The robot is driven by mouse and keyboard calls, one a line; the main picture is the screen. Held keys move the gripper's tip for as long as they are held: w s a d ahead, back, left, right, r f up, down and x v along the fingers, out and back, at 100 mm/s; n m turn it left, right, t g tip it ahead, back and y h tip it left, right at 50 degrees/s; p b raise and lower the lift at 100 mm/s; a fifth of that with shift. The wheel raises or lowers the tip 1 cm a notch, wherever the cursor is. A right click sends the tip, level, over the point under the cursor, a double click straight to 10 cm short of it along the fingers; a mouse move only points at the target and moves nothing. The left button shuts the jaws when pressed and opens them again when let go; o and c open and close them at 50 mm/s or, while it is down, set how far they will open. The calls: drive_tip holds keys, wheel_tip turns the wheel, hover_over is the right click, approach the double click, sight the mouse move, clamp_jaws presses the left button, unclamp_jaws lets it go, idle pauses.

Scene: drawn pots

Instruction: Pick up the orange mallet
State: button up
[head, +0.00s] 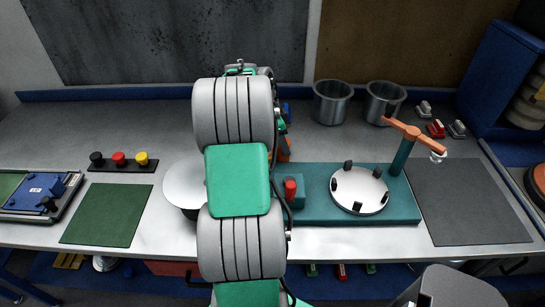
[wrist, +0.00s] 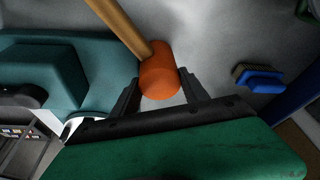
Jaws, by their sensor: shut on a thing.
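The orange mallet has an orange cylindrical head (wrist: 159,80) and a tan wooden handle (wrist: 117,27) that runs to the top left of the wrist view. My gripper (wrist: 160,72) has its two dark fingers on either side of the head and is shut on it. In the head view my arm hides the gripper and most of the mallet. Only a bit of orange (head: 285,148) shows at the arm's right edge. I cannot tell whether the mallet touches the table.
A teal machine base (head: 318,208) with a round white plate (head: 359,190) and a post with an orange lever (head: 413,131) stands right of my arm. Two grey metal cups (head: 331,103) are behind it. A blue brush-like block (wrist: 258,79) lies right of the mallet.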

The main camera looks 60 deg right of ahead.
drive_tip(key=shift+r, duration=0.15)
clamp_jaws()
drive_tip(key=shift+r+p, duration=1.3)
drive_tip(key=shift+r, duration=0.65)
